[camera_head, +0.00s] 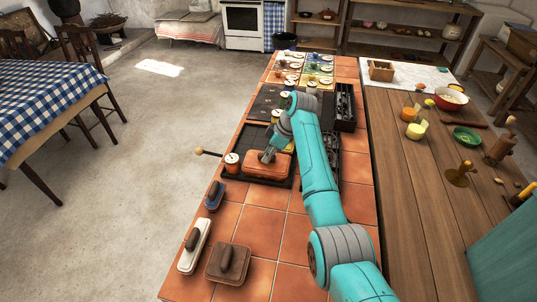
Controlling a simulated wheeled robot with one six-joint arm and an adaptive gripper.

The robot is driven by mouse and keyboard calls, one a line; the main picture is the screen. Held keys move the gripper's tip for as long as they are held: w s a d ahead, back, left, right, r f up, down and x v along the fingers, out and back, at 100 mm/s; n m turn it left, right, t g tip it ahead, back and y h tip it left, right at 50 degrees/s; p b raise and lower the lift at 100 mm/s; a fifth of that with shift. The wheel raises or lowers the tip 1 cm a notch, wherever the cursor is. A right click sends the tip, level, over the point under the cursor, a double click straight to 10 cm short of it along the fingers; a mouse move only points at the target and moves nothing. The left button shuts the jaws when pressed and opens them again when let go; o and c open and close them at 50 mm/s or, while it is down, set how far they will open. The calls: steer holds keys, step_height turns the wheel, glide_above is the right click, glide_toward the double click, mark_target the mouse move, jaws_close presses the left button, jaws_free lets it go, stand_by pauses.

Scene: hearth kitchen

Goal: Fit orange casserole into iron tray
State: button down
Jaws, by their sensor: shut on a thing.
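The orange casserole (262,171) is a rounded, oblong terracotta-coloured piece at the near end of the dark iron tray (254,138). My gripper (267,157) is shut on the top of the casserole, from above. The casserole lies over the tray's near part; I cannot tell whether it rests on the tray floor or hangs just above it. A small orange-and-white round pot (232,162) stands at the tray's near left corner. My arm hides the right side of the tray.
Several lidded pieces, among them a brown one (228,263), a white one (194,246) and a blue one (214,195), stand on the tiles nearer me. A black rack (345,105) lies behind my arm. A wooden counter (415,210) is to the right.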

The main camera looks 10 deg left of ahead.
steer(key=c, duration=1.1)
jaws_free()
steer(key=shift+o, duration=0.2)
steer(key=v, duration=1.2)
